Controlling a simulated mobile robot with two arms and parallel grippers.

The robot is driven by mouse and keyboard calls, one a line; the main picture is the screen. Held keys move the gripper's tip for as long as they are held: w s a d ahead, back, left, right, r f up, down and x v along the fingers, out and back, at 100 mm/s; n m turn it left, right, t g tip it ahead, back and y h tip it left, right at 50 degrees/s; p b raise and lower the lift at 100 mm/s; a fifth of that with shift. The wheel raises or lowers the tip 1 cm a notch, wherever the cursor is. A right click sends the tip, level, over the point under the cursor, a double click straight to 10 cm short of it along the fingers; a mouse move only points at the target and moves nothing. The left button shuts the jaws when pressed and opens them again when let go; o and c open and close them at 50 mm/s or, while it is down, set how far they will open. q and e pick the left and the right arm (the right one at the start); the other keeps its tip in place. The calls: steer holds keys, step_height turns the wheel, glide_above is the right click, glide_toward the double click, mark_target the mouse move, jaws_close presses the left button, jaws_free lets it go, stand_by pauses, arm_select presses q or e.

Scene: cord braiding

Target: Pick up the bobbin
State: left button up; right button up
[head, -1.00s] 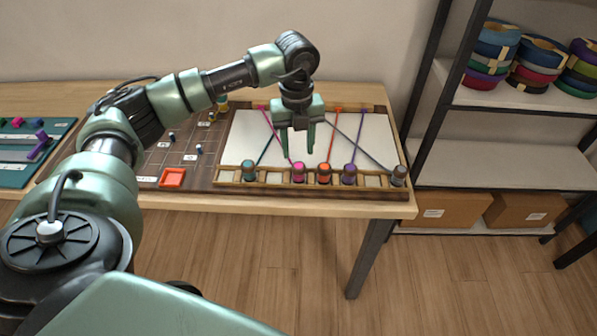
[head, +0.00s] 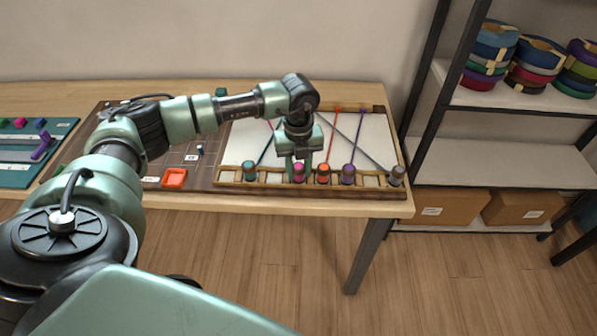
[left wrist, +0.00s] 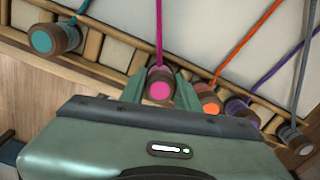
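The pink bobbin (head: 298,174) stands in a slot of the wooden rack (head: 273,180) at the board's front edge, with a pink cord running back from it. It also shows in the left wrist view (left wrist: 160,85). My left gripper (head: 298,168) is low over the rack, one finger on each side of this bobbin. The fingers look open, close beside the bobbin; contact cannot be made out. Neighbouring bobbins are teal (head: 249,171), orange (head: 323,173), purple (head: 348,174) and grey (head: 396,176). My right gripper is not in view.
A red-orange square tray (head: 174,178) lies on the dark mat left of the rack. A teal tray (head: 15,171) with small pieces is at the far left. A shelf unit (head: 495,173) with cord rolls (head: 492,55) and cardboard boxes stands at the right.

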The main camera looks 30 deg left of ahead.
mark_target(298, 166)
arm_select(q)
jaws_close()
steer(key=shift+r, duration=0.1)
steer(key=shift+w+r, duration=0.1)
steer(key=shift+r, duration=0.4)
step_height(298, 166, up, 19)
steer(key=b, duration=0.2)
